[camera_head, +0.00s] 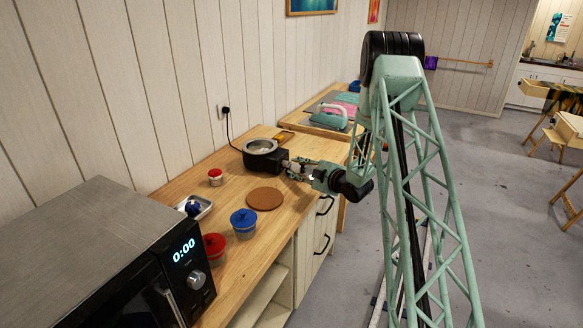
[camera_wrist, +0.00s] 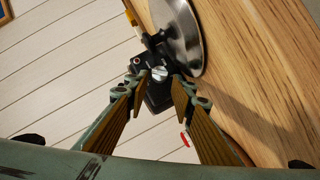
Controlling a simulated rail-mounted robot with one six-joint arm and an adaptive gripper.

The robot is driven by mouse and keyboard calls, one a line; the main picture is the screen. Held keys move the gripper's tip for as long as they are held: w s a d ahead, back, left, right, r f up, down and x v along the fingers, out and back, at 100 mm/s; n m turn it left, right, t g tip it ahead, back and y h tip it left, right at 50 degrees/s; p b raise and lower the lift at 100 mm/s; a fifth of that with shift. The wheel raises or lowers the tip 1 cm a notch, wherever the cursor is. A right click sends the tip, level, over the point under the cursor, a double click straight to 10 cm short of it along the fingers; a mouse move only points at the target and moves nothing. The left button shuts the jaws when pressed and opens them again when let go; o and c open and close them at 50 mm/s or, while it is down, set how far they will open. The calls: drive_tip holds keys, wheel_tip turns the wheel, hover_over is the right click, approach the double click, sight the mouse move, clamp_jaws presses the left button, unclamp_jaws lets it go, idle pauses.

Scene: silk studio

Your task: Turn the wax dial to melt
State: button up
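The wax pot is a black heater with a round metal bowl (camera_head: 262,147) on the wooden counter, its cord running to a wall outlet. The bowl also shows at the top of the wrist view (camera_wrist: 186,38). A small grey round dial (camera_wrist: 159,73) sits on the heater's black front. My gripper (camera_wrist: 159,80) points at the dial with its fingers apart, one on each side. A gap shows between the dial and each fingertip; I cannot tell how deep the dial lies between them. In the head view my gripper (camera_head: 295,167) is close against the heater's front. The dial's marks are unreadable.
A brown round mat (camera_head: 265,199), a blue-lidded jar (camera_head: 244,223), a red-lidded jar (camera_head: 215,248), a small red-topped jar (camera_head: 215,176) and a metal tray (camera_head: 205,208) stand nearby. A microwave (camera_head: 120,262) stands in front. An iron (camera_head: 332,116) lies behind.

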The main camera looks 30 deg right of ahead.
drive_tip(key=shift+v, duration=3.75)
